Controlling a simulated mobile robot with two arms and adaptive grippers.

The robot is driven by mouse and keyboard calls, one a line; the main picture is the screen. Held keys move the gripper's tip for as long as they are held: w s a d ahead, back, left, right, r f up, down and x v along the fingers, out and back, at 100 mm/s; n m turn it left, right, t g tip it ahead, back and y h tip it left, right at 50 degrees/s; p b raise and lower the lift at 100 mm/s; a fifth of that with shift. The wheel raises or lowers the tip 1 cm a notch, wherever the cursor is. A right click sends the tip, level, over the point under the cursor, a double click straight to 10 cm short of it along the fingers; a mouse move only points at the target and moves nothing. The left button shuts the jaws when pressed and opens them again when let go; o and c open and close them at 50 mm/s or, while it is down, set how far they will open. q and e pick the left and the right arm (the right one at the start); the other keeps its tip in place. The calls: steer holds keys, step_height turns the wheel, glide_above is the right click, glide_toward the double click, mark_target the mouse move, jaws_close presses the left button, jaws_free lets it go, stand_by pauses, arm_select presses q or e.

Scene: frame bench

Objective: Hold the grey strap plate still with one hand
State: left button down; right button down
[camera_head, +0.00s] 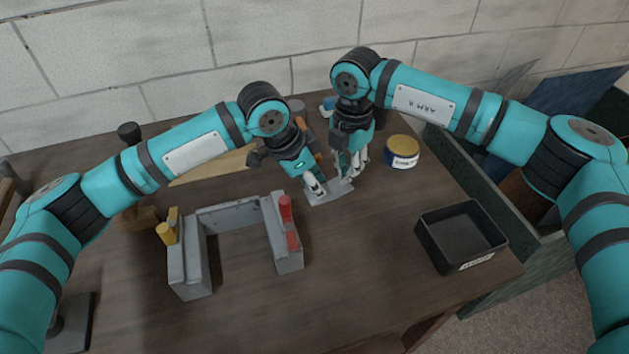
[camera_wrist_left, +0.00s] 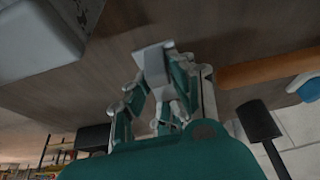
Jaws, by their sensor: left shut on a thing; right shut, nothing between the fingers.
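The grey strap plate (camera_head: 332,194) lies near the middle of the bench, beyond and to the right of the U-shaped grey frame. My left gripper (camera_head: 317,191) is shut on its left part. In the left wrist view the plate (camera_wrist_left: 153,62) sits between the fingers of my left gripper (camera_wrist_left: 158,85). My right gripper (camera_head: 349,174) is shut with nothing between its fingers, close above the plate's right end. I cannot tell whether it touches the plate. The fingers hide part of the plate.
The grey frame (camera_head: 228,216) stands left of centre, with red pegs (camera_head: 289,222) on its right side and a yellow peg (camera_head: 166,234) on its left. A tin (camera_head: 402,152) stands to the right of my right gripper. A black tray (camera_head: 428,246) sits at the right. The front middle is clear.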

steer(key=shift+s+f, duration=0.1)
steer(key=shift+f, duration=1.25)
arm_select(q)
steer(key=shift+d, duration=0.1)
arm_select(e)
steer(key=shift+s+f, duration=0.1)
steer(key=shift+f, duration=0.15)
step_height(320, 180, up, 2)
steer(key=shift+a, duration=0.1)
steer(key=shift+r, duration=3.25)
